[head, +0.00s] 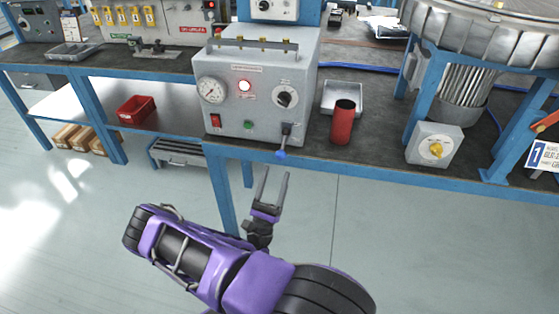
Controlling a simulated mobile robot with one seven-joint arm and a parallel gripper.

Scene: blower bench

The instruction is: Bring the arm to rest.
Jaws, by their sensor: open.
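My gripper (272,186) is open and empty at the end of my purple and black arm. In the head view it shows in front of the bench's front edge, with its two grey fingers pointing up the picture toward the bench. Just above the fingertips is a small lever with a blue tip (281,154) on the front of a grey control box (262,80). The fingers look apart from the lever, though the depth between them is hard to judge. Nothing is held between the fingers.
The control box carries a gauge (211,90), a lit red lamp and a black knob. A red cylinder (344,122) and a metal tray (350,98) stand right of it. A blower (480,50) is farther right. A red bin (135,110) sits on the lower shelf. Floor around my arm is clear.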

